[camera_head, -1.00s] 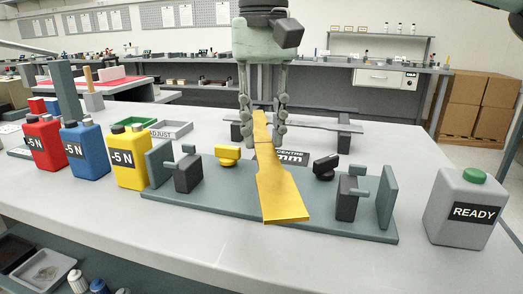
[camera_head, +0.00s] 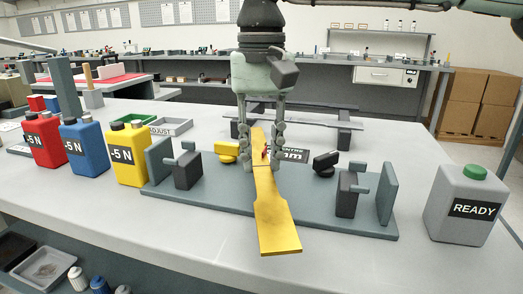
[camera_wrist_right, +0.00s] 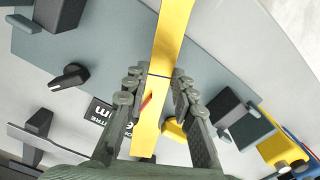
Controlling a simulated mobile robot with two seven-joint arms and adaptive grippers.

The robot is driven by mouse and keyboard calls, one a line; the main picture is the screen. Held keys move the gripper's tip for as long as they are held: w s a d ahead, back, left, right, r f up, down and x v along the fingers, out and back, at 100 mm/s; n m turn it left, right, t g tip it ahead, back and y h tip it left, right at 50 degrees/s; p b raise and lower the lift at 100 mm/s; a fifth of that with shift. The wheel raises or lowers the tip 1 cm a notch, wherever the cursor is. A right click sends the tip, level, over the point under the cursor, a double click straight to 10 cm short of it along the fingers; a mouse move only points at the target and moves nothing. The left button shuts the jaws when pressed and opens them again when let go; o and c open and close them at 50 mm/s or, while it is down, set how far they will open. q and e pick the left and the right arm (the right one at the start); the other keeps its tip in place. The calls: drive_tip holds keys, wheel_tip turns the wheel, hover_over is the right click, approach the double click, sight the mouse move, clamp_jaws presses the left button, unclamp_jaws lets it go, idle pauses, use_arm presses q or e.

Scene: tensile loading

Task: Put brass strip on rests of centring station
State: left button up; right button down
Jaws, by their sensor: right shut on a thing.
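The brass strip (camera_head: 270,200) is a long yellow bar with wide ends and a dark line across its narrow middle. My right gripper (camera_head: 262,160) is shut on it near the middle; the wrist view shows the fingers (camera_wrist_right: 158,92) on both sides of the strip (camera_wrist_right: 172,40). The strip points towards the head camera, crosswise over the centring station (camera_head: 215,198), a blue-grey plate. Its near end reaches past the plate's front edge. The station's dark rests (camera_head: 187,170) and (camera_head: 347,196) stand left and right, apart from the strip. My left gripper is not in view.
A yellow knob (camera_head: 227,151) and a black knob (camera_head: 325,161) stand behind the plate. Red (camera_head: 44,142), blue (camera_head: 84,147) and yellow (camera_head: 128,155) jugs stand left; a grey READY jug (camera_head: 466,205) stands right. A dark rack (camera_head: 343,133) lies behind the gripper.

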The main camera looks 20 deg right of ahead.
drive_tip(key=shift+f, duration=0.2)
drive_tip(key=c, duration=1.3)
unclamp_jaws()
drive_tip(key=shift+f, duration=0.1)
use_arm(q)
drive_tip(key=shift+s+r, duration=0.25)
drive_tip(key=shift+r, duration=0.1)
use_arm(e)
drive_tip(key=shift+o, duration=0.2)
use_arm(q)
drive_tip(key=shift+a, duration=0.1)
